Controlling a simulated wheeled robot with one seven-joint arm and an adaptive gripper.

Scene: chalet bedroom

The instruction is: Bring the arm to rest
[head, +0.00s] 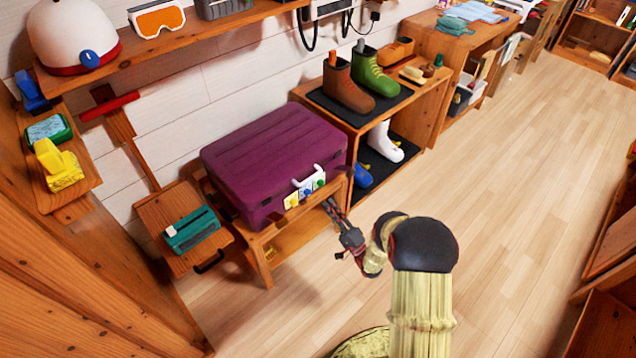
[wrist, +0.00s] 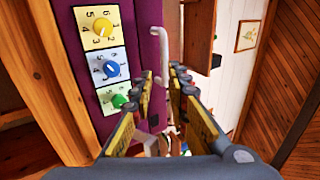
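My arm reaches out from the lower right in the head view, and my gripper (head: 331,206) is low in front of the purple suitcase (head: 272,152). In the wrist view my gripper (wrist: 162,80) has its two fingers apart, with a gap between the tips. Left of the fingers are a yellow dial (wrist: 101,28), a blue dial (wrist: 110,69) and a green dial (wrist: 119,101). I see nothing held.
The suitcase lies on a wooden bench (head: 290,237). A shoe shelf (head: 428,109) stands to its right and a small stool (head: 160,215) with a teal device (head: 191,230) to its left. The wooden floor (head: 510,170) at right is clear.

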